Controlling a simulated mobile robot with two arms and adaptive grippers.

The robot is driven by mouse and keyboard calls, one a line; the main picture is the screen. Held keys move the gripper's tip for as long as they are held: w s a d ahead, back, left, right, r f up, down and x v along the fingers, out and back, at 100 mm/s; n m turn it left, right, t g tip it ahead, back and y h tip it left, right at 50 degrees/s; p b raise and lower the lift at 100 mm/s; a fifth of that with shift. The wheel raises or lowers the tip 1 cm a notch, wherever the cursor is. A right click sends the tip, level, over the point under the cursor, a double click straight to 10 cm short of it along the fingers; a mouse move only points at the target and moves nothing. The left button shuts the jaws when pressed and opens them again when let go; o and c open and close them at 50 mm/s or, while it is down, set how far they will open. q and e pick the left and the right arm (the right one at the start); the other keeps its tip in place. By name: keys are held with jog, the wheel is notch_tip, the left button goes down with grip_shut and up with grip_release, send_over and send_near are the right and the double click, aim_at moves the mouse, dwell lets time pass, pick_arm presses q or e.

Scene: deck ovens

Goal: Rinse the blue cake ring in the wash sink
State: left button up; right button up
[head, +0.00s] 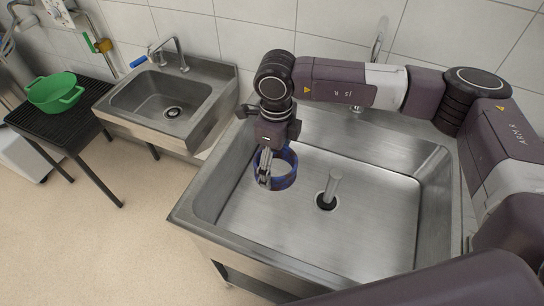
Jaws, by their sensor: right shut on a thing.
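The blue cake ring (286,181) is inside the large steel wash sink (390,240), toward its left back part. My right gripper (265,179) points down into the sink and is shut on the ring's left wall. The gripper hides part of the ring. I cannot tell whether the ring touches the sink floor. An upright grey pipe (332,186) stands in the drain to the right of the ring. A tap (378,45) rises behind the sink, partly hidden by my right arm. My left gripper is out of view.
A smaller steel hand basin (163,98) with a blue-handled tap stands to the left. A green colander (55,92) sits on a black slatted table (62,125) at the far left. The floor in front is clear.

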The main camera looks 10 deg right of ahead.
jog(key=shift+s+d+f+b, duration=0.1)
jog(key=shift+f+b, duration=3.05)
jog(key=shift+f, duration=3.05)
jog(key=shift+d+f+b, duration=0.1)
jog(key=shift+f+b, duration=3.05)
jog(key=shift+f, duration=3.05)
notch_tip(320, 180, up, 24)
jog(key=p, duration=1.2)
jog(key=shift+p, duration=0.35)
